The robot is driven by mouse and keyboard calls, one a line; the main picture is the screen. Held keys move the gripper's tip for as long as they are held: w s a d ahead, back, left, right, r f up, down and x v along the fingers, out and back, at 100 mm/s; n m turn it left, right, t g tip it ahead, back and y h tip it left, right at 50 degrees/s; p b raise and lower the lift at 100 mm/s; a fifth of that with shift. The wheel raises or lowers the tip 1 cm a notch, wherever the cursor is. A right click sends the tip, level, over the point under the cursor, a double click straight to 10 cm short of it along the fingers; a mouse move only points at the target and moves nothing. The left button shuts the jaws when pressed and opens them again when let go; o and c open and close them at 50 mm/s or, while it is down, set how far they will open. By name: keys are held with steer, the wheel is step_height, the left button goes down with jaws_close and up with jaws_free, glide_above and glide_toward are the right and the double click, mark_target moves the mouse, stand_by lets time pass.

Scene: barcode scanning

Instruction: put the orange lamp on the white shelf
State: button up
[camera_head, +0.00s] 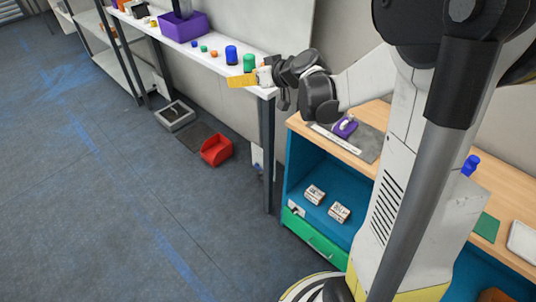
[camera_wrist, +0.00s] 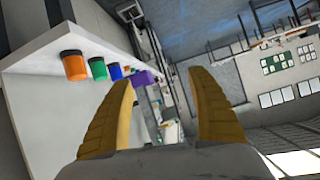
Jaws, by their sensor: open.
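The orange lamp (camera_wrist: 76,68) stands on the white shelf (camera_wrist: 40,50) in the wrist view. That view is upside down, so its black base rests on the shelf and its coloured top points down in the picture. In the head view only a small orange piece of it (camera_head: 267,62) shows beside my arm; the rest is hidden. The white shelf (camera_head: 213,62) runs along the wall at the upper left. My gripper (camera_head: 242,80) is at the shelf's near end, by its front edge. In the wrist view my gripper (camera_wrist: 160,80) has its yellow fingers spread, with nothing between them.
A green lamp (camera_head: 249,63) and a blue lamp (camera_head: 231,55) stand in line with the orange one. Small coloured items and a purple bin (camera_head: 184,28) are farther along. A red bin (camera_head: 216,150) is on the floor. A wooden workbench (camera_head: 325,138) stands right of the shelf.

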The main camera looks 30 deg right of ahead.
steer(key=s+a+r+g+h, duration=0.1)
steer(key=s+a, duration=0.3)
steer(key=s, duration=0.3)
steer(key=s+a+r+g, duration=0.1)
steer(key=s+a+g, duration=0.1)
steer(key=s+a, duration=0.3)
steer(key=s+d+f+m+g+h, duration=0.1)
steer(key=s+f+m+h, duration=0.1)
steer(key=s, duration=1.6)
steer(key=shift+f+g+h, duration=0.4)
steer(key=shift+f+h, duration=0.25)
steer(key=shift+h, duration=0.05)
